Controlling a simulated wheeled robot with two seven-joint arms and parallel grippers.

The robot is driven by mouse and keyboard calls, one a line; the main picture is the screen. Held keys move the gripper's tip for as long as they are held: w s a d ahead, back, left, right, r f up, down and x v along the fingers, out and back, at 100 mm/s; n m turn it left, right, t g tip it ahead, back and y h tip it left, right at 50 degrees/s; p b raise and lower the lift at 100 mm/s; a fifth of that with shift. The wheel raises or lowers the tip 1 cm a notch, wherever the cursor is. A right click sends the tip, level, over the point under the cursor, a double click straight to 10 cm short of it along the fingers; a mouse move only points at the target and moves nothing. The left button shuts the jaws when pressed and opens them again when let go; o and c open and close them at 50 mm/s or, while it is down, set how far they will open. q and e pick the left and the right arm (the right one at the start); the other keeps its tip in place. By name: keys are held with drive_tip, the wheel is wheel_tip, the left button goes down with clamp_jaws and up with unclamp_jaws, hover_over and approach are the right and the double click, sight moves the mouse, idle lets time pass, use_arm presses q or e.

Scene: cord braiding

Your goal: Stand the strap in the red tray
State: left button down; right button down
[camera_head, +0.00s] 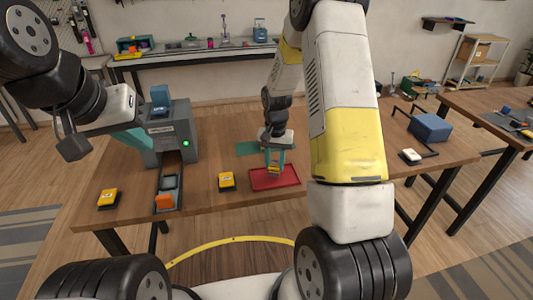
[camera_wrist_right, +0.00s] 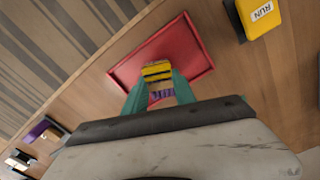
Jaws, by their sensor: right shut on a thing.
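The red tray (camera_head: 289,182) lies flat near the table's front edge; it also shows in the right wrist view (camera_wrist_right: 196,62). The strap shows a yellow end with dark bands (camera_wrist_right: 157,71) and a purple part between the teal fingers. In the head view its yellow end (camera_head: 274,171) is at the fingertips, low over the tray. I cannot tell if it touches the tray floor. My left gripper (camera_head: 136,139) is beside the grey machine, its fingertips partly hidden.
The grey machine (camera_head: 178,125) has a green light and a front channel with an orange block (camera_head: 165,202). Yellow button boxes stand left of the tray (camera_head: 227,181) and at the far left (camera_head: 108,198).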

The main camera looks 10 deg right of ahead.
drive_tip(key=shift+f, duration=0.95)
drive_tip(key=c, duration=1)
unclamp_jaws()
drive_tip(key=shift+f, duration=0.1)
wheel_tip(320, 180, up, 12)
wheel_tip(320, 180, up, 10)
drive_tip(key=n+t, duration=0.1)
drive_tip(key=t, duration=0.1)
hover_over(275, 164)
drive_tip(key=s, duration=0.5)
drive_tip(key=s+r+n+t, duration=0.1)
drive_tip(key=s+r, duration=0.2)
drive_tip(key=s, duration=0.3)
drive_tip(key=s+a+r+n+t+y, duration=0.1)
drive_tip(key=s+r, duration=0.3)
drive_tip(key=s, duration=0.2)
drive_tip(key=s+a+r+n+t+y, duration=0.1)
drive_tip(key=s+r+t, duration=0.1)
drive_tip(key=s, duration=0.5)
drive_tip(key=shift+a+r+n, duration=0.15)
drive_tip(key=shift+r+n, duration=0.25)
drive_tip(key=shift+r, duration=0.25)
